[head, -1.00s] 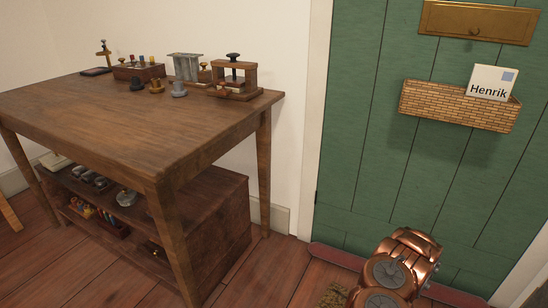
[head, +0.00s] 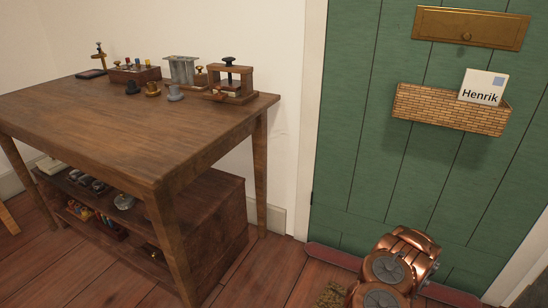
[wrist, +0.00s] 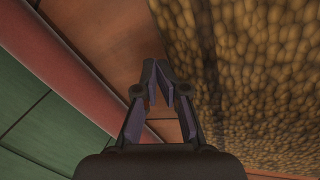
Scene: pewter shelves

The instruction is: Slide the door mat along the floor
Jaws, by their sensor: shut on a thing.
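The door mat (wrist: 255,75) is a coarse, bumpy yellow-brown mat that fills the right of the wrist view. In the head view only a small corner of it (head: 330,294) shows at the bottom edge, beside my copper arm. My gripper (wrist: 163,88) is at the mat's near left edge in the wrist view. Its fingertips are close together and shut on the mat's edge, though the exact contact is hard to see. In the head view my arm hides the gripper and most of the mat.
A green door (head: 400,175) with a wicker letter basket (head: 450,110) stands behind my arm, above a dull red sill (head: 330,254). A wooden workbench (head: 130,125) with small tools stands on the left. Bare floorboards (head: 275,275) lie between bench and mat.

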